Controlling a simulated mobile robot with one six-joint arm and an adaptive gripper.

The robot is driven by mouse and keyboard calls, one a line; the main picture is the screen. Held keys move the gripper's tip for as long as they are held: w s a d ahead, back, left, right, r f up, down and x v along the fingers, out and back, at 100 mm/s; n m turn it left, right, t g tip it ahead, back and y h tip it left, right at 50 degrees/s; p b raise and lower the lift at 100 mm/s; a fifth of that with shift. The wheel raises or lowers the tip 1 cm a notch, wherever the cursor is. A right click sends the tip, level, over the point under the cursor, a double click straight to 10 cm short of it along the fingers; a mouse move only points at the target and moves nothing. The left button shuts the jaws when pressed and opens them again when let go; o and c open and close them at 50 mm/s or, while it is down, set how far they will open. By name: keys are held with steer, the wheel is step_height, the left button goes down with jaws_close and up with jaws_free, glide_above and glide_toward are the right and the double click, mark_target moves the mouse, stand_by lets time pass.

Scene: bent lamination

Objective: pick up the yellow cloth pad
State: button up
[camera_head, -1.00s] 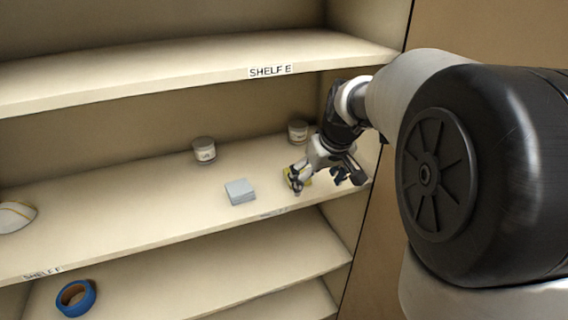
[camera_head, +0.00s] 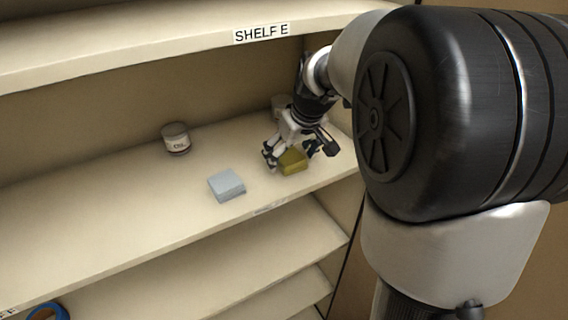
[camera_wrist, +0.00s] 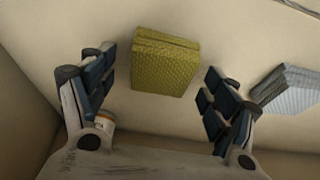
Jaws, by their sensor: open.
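The yellow cloth pad (camera_head: 292,161) lies on the middle shelf near its right end. In the wrist view the yellow pad (camera_wrist: 165,61) is a thick, textured, folded block near the top centre. My gripper (camera_head: 289,151) is at the pad in the head view and partly covers it. In the wrist view my gripper (camera_wrist: 155,92) is open, with one finger on each side of the pad. A gap shows between the pad and each finger. Whether the fingertips are level with the pad is hard to tell.
A light blue folded pad (camera_head: 226,185) lies left of the yellow one; it also shows in the wrist view (camera_wrist: 288,88). One jar (camera_head: 176,138) stands farther back left, another (camera_head: 279,104) behind my gripper. The SHELF E board (camera_head: 200,48) hangs above. Blue tape (camera_head: 48,312) sits below.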

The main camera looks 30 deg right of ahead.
steer(key=shift+s+d+r, duration=0.1)
steer(key=shift+s+r, duration=0.05)
steer(key=shift+s, duration=0.05)
steer(key=shift+c, duration=0.6)
steer(key=c, duration=0.9)
steer(key=shift+c, duration=0.2)
steer(key=shift+r+p, duration=0.25)
steer(key=shift+p, duration=0.05)
